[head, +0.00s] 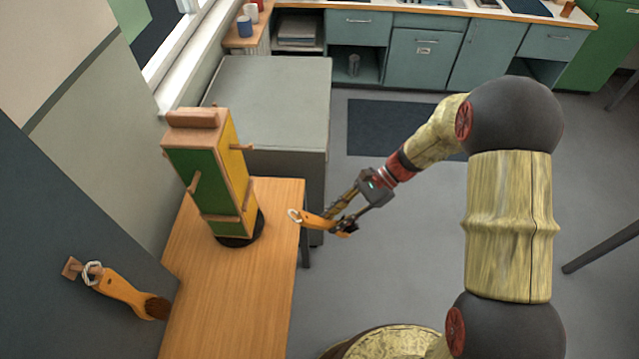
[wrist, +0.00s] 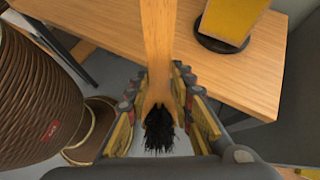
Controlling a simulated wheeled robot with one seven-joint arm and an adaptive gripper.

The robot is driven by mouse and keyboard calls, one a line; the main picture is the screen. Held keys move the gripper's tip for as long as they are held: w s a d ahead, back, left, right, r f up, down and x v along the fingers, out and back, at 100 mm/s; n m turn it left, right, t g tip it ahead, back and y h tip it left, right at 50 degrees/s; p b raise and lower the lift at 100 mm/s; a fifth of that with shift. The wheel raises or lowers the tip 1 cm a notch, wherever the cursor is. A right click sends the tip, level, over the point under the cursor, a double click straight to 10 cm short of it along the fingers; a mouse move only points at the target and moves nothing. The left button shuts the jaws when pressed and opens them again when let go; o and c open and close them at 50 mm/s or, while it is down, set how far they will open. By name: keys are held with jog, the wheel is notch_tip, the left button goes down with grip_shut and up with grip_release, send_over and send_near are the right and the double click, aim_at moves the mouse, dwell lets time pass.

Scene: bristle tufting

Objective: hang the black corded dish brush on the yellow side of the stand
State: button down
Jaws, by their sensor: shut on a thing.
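My gripper (head: 345,222) is shut on the black-bristled dish brush (head: 316,220), just off the right edge of the wooden table. The brush has an orange wooden handle with a pale cord loop (head: 294,215) at its end, pointing left towards the stand. In the wrist view the brush handle (wrist: 157,45) runs away from me, with black bristles (wrist: 159,132) between the fingers. The stand (head: 212,175) is upright on a dark round base. Its green side (head: 195,178) faces left and front, its yellow side (head: 232,160) faces right, with a peg (head: 241,147) sticking out.
The wooden table (head: 235,290) has clear room in front of the stand. Another brush (head: 125,292) with brown bristles hangs by its cord from a wall peg at left. A grey cabinet (head: 275,95) stands behind the table.

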jog(key=w+a+r+m+t+y, duration=0.4)
jog(key=w+r+m+t+y, duration=0.15)
jog(key=r, duration=0.45)
jog(key=s+b+x, duration=0.1)
jog(key=b+x, duration=0.2)
jog(key=x, duration=0.8)
jog(key=shift+w+a+r, duration=0.15)
jog(key=shift+a+r, duration=0.1)
jog(key=shift+y, duration=0.25)
dwell(0.6)
jog(key=c, duration=1.5)
grip_release()
jog(key=shift+d, duration=0.1)
